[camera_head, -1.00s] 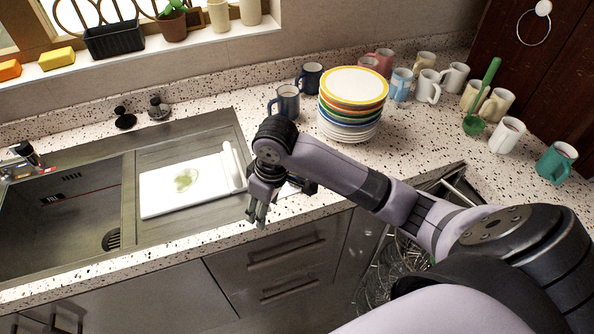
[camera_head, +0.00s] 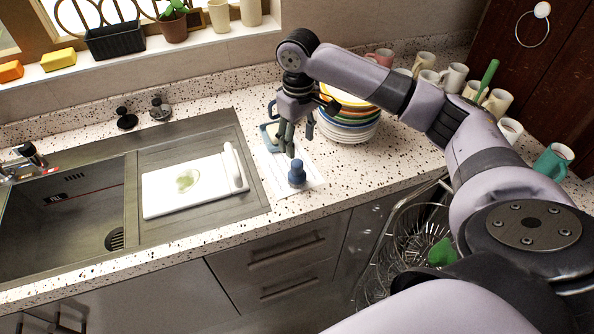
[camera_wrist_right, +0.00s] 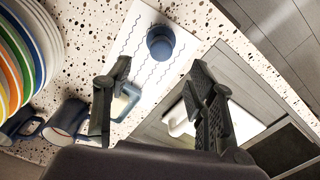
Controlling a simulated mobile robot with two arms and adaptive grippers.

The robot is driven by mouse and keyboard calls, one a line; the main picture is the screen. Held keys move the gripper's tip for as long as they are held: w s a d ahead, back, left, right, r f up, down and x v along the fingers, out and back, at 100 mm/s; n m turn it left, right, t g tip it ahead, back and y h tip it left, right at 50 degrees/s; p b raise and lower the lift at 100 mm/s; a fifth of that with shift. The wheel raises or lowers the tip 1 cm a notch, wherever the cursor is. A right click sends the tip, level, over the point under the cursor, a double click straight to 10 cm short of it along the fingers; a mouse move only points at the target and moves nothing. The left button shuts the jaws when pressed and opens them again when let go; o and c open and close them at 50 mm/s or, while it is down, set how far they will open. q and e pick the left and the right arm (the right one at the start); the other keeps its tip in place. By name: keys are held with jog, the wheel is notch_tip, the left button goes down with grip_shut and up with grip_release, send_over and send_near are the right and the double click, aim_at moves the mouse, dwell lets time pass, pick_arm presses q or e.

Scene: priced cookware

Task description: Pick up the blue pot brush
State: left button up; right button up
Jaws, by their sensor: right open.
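The blue pot brush (camera_head: 297,174) stands on a white sheet with wavy lines (camera_head: 312,178) on the counter, right of the sink. In the right wrist view the brush (camera_wrist_right: 161,42) shows from above as a round blue shape, ahead of the fingertips and between their lines. My right gripper (camera_head: 291,148) hangs above and slightly behind the brush in the head view. Its fingers (camera_wrist_right: 160,64) are apart with nothing between them. My left gripper is not in view.
A small blue-rimmed dish (camera_head: 268,138) and a blue mug stand behind the brush, close to the gripper. A plate stack (camera_head: 350,125) is to the right. A white cutting board (camera_head: 160,197) lies by the sink. The counter's front edge is near.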

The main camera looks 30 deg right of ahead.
aim_at(297, 162)
notch_tip(297, 162, down, 4)
jog(key=shift+f+p, duration=0.15)
jog(key=shift+p, duration=0.25)
notch_tip(297, 162, down, 5)
jog(key=shift+a+r+p, duration=0.1)
jog(key=shift+a+p, duration=0.05)
jog(key=shift+p, duration=0.95)
jog(key=shift+w+f, duration=0.1)
jog(key=shift+f, duration=0.15)
jog(key=shift+c, duration=0.5)
grip_shut()
